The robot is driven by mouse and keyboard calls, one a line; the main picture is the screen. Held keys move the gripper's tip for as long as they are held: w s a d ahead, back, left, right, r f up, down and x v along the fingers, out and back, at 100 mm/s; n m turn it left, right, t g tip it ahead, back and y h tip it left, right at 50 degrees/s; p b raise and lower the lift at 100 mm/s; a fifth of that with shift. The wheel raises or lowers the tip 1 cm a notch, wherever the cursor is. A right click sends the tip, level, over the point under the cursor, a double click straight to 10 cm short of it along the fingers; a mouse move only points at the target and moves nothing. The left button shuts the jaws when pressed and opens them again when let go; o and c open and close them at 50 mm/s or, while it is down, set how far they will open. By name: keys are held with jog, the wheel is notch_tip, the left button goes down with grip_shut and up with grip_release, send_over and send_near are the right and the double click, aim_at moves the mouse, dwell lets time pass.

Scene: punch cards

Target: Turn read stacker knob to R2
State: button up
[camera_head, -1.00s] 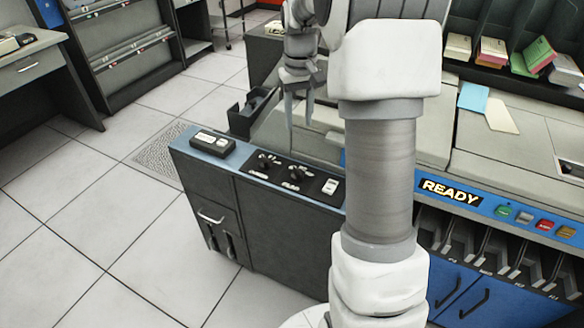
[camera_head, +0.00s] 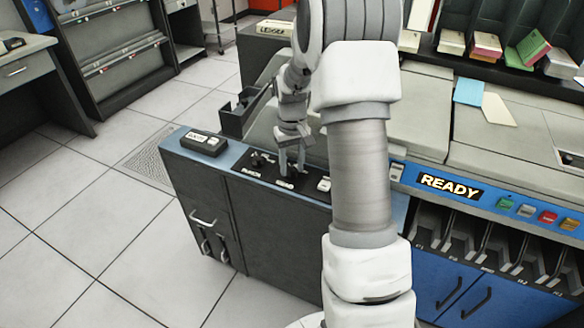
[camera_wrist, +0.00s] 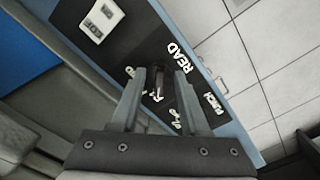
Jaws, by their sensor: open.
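My gripper (camera_head: 291,168) points down over the dark control panel, with its fingers open on either side of the read stacker knob. In the wrist view the open fingertips (camera_wrist: 161,75) straddle the dark knob (camera_wrist: 154,82), beside the white READ label (camera_wrist: 175,57). I cannot tell whether the fingers touch the knob. Small white position marks show around it, partly hidden by the fingers. The knob's pointing direction is not clear. The punch knob (camera_head: 259,161) stands to the left in the head view; its PUNCH label (camera_wrist: 214,103) shows in the wrist view.
A white switch (camera_head: 324,184) is right of the read knob, also in the wrist view (camera_wrist: 102,18). A button box (camera_head: 204,143) sits on the panel's left end. A dark open tray (camera_head: 238,115) stands behind the knobs. A READY display (camera_head: 450,187) is at right.

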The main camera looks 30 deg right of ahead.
jog(key=shift+f, duration=0.1)
grip_shut()
dwell(0.6)
jog(key=m+p, duration=0.1)
jog(key=m, duration=0.1)
jog(key=m+p, duration=0.1)
jog(key=m, duration=0.1)
jog(key=shift+a+m, duration=0.2)
jog(key=shift+m, duration=0.1)
jog(key=shift+w+a+m+p, duration=0.15)
jog(key=shift+m+p, duration=0.55)
jog(key=shift+m, duration=1.3)
grip_release()
